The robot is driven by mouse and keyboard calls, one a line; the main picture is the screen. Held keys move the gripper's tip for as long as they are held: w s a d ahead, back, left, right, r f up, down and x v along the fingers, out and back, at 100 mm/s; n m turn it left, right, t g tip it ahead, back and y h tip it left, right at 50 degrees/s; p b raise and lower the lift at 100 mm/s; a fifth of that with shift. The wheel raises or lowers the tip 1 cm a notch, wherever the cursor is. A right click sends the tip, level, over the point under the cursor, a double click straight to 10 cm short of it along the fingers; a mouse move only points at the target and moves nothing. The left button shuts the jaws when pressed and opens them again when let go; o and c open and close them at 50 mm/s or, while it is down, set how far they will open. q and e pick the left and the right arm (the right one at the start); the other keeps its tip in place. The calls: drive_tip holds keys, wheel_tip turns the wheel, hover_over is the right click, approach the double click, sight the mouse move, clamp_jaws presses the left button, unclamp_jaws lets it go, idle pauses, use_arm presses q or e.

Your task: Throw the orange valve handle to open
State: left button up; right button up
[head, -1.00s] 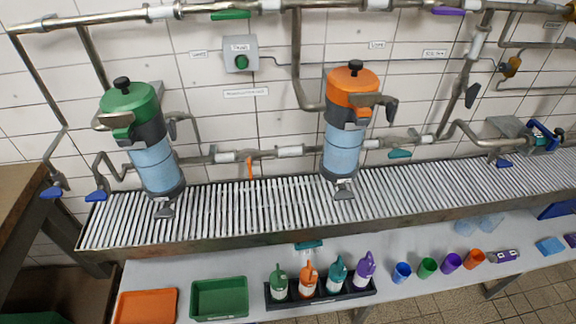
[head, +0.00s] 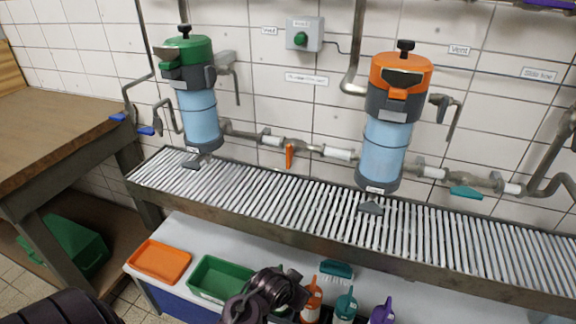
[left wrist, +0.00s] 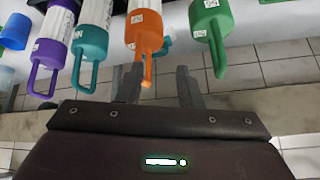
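The orange valve handle (head: 289,156) hangs straight down from the pipe between the green-topped and orange-topped canisters in the head view. It is a short flat lever, with nothing touching it. A dark part of my arm shows at the bottom of the head view. My right gripper is not in view.
Below are an orange tray (head: 160,262), a green tray (head: 220,278) and several bottles. A wooden bench (head: 65,135) stands at left.

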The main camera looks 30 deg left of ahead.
sight(287, 157)
use_arm(q)
drive_tip(key=w+a+r+t, duration=0.2)
drive_tip(key=w+a+r, duration=0.1)
drive_tip(key=w+r, duration=0.1)
drive_tip(key=w+a+r+n+t+y+b, duration=0.1)
drive_tip(key=w+a+r+t, duration=0.1)
drive_tip(key=w+a+r, duration=0.1)
drive_tip(key=w+a+r+t, duration=0.2)
drive_tip(key=w+a+r, duration=0.1)
drive_tip(key=w+r, duration=0.2)
drive_tip(key=shift+a+r+n+y, duration=0.1)
drive_tip(key=shift+a+n+y, duration=0.2)
drive_tip(key=shift+a+y, duration=0.1)
drive_tip(key=w+a+r+t, duration=0.1)
drive_tip(key=w+a+r, duration=0.1)
drive_tip(key=w+a, duration=0.1)
drive_tip(key=w+a+r+n+t+y, duration=0.1)
drive_tip(key=w+a+r+t, duration=0.1)
drive_tip(key=w, duration=0.3)
drive_tip(key=w+a+r+n+t+y, duration=0.1)
drive_tip(key=w+a+r, duration=0.2)
drive_tip(key=w, duration=0.1)
drive_tip(key=shift+w+a+r, duration=0.1)
drive_tip(key=shift+a+r, duration=0.25)
drive_tip(key=shift+a, duration=0.05)
drive_tip(key=shift+w, duration=0.4)
clamp_jaws()
